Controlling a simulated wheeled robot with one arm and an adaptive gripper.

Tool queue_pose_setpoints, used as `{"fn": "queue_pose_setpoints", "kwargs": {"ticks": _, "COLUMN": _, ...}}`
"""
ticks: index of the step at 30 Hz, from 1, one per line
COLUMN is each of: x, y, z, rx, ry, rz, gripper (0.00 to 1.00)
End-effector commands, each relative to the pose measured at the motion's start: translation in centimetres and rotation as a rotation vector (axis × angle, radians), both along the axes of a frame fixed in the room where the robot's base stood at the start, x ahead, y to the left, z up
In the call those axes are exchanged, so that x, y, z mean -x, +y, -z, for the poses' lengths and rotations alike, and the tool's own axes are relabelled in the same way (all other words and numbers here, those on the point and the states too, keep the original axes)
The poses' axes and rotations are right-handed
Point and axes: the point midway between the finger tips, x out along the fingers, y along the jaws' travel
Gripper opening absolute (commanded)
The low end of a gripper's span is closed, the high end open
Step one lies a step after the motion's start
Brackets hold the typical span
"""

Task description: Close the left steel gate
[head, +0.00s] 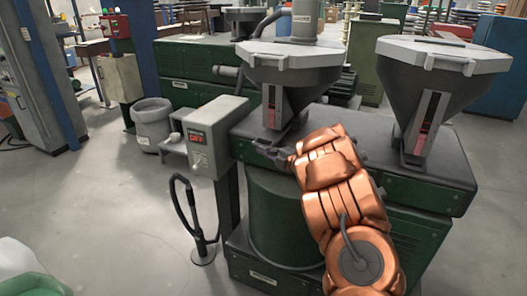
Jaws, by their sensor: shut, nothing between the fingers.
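The left hopper (290,68) is a grey steel funnel with a slotted sight window (272,106), standing on a green machine. Its narrow steel outlet (284,135), where the left gate would sit, is partly behind my arm. I cannot make out the gate plate or whether it is open. My gripper (268,150) is small and dark, at the end of my copper-coloured arm. It is shut and empty, just in front of and below the left outlet. I cannot tell whether it touches anything.
A similar right hopper (440,68) stands beside it on the machine. A grey control box (206,135) with a red display stands left of my gripper.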

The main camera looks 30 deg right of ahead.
Motion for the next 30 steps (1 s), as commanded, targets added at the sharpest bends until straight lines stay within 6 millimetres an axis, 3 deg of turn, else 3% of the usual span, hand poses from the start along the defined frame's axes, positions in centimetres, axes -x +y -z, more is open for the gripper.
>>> {"fn": "queue_pose_setpoints", "kwargs": {"ticks": 10, "x": -0.2, "y": -0.4, "z": 0.1, "rx": 0.001, "ry": -0.001, "rz": -0.001, "gripper": 0.0}}
{"fn": "queue_pose_setpoints", "kwargs": {"ticks": 24, "x": -2.6, "y": -4.3, "z": 0.2, "rx": 0.0, "ry": 0.0, "rz": 0.0, "gripper": 0.0}}
{"fn": "queue_pose_setpoints", "kwargs": {"ticks": 30, "x": -3.0, "y": -5.0, "z": 0.0, "rx": 0.0, "ry": 0.0, "rz": 0.002, "gripper": 0.0}}
